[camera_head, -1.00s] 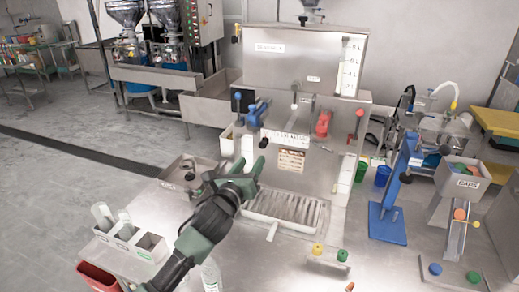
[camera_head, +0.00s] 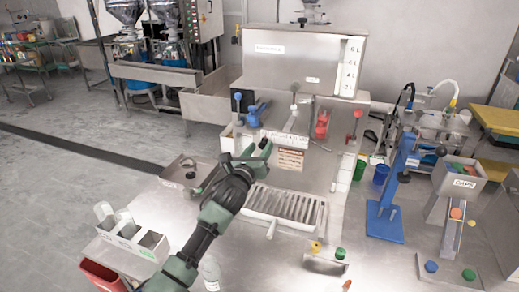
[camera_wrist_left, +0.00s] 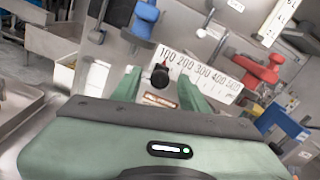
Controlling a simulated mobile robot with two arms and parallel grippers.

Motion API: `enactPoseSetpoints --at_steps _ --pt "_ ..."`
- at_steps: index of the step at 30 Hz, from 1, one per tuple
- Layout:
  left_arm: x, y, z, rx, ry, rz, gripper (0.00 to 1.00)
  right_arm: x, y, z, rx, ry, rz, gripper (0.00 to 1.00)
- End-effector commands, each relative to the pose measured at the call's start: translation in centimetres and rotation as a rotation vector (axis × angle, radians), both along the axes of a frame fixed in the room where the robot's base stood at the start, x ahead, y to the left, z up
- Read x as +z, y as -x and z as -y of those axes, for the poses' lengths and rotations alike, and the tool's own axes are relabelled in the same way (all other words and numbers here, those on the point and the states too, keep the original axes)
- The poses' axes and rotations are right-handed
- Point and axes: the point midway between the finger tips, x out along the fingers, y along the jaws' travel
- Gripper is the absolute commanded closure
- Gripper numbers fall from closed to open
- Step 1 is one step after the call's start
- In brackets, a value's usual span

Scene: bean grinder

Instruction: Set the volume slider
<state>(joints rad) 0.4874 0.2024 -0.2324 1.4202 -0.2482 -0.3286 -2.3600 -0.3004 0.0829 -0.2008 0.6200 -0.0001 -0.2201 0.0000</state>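The volume slider has a white scale marked 100 to 500 (camera_wrist_left: 203,77), seen in the left wrist view, and a dark knob with a red part (camera_wrist_left: 160,75) at its low end, near the 100 mark. In the head view the scale (camera_head: 287,138) is on the front of the steel machine, partly behind my gripper. My left gripper (camera_head: 248,157) is in front of the scale's left end. In the left wrist view its green fingers (camera_wrist_left: 160,90) are apart, with the knob showing between them. Contact with the knob cannot be told. My right gripper is not in view.
A blue valve (camera_head: 257,113) and a red valve (camera_head: 322,125) sit above the scale. A slatted drip tray (camera_head: 285,207) lies below. A blue lever press (camera_head: 393,185) stands to the right.

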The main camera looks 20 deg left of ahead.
Motion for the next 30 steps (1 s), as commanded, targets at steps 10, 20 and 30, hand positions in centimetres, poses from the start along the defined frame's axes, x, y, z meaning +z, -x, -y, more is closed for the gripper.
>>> enactPoseSetpoints --at_steps 10,20,30 --pt "-0.03 0.03 -0.02 0.001 0.000 -0.001 1.00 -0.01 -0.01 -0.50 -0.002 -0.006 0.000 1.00" --pt "-0.04 0.04 -0.04 0.001 0.000 -0.001 1.00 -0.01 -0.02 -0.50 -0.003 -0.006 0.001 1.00" --pt "-0.06 0.04 -0.04 0.001 0.000 -0.001 1.00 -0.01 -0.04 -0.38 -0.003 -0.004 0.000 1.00"
